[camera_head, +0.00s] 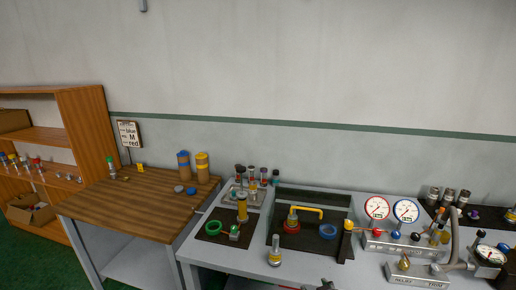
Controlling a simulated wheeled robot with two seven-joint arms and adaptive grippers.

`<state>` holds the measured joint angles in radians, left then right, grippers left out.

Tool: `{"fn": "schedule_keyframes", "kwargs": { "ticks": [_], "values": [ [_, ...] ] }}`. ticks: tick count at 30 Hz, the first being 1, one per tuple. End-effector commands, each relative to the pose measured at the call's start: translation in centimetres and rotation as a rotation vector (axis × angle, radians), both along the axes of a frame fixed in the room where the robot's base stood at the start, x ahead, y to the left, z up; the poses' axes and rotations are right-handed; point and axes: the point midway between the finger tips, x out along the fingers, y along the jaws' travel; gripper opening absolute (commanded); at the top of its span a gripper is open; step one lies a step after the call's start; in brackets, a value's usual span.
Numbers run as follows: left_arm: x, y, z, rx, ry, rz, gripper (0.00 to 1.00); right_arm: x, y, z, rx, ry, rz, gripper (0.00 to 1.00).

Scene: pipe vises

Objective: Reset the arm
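Neither of my grippers can be made out in the head view. A small dark shape (326,285) shows at the bottom edge, cut off by the frame; I cannot tell whether it is part of my arm. The grey workbench (215,264) stands in front, with a dark mat holding a red ring base (292,227), a yellow bent pipe (308,209) and a blue ring (328,231). A green ring (213,228) and a yellow-topped upright cylinder (242,208) are on the left mat.
A wooden table (135,203) on the left carries two banded cylinders (184,165) and a sign (129,134) behind. A shelf (85,135) stands far left. Red (377,208) and blue gauges (405,211) stand at the right. A small bottle (275,251) stands near the front.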

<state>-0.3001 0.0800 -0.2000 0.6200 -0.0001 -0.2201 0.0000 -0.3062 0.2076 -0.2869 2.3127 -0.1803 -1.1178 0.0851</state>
Motion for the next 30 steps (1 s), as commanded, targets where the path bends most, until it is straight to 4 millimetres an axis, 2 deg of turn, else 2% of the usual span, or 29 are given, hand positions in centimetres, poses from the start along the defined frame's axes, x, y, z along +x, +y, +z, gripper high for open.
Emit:
{"fn": "schedule_keyframes", "kwargs": {
  "ticks": [6, 12, 27, 30],
  "values": [
    [0.0, 0.0, 0.0, 0.000, 0.000, 0.000, 0.62, -6.3, -2.3, -3.6, 0.027, 0.233, -0.059, 0.49],
    [0.0, 0.0, 0.0, 0.000, 0.000, 0.000, 0.62, -10.5, -3.5, -5.3, 0.040, 0.378, -0.085, 0.49],
    [0.0, 0.0, 0.0, 0.000, 0.000, 0.000, 0.62, -16.9, -4.8, -6.8, 0.061, 0.583, -0.111, 0.49],
    [0.0, 0.0, 0.0, 0.000, 0.000, 0.000, 0.62, -16.5, -4.8, -7.7, 0.060, 0.583, -0.110, 0.49]
  ]
}}
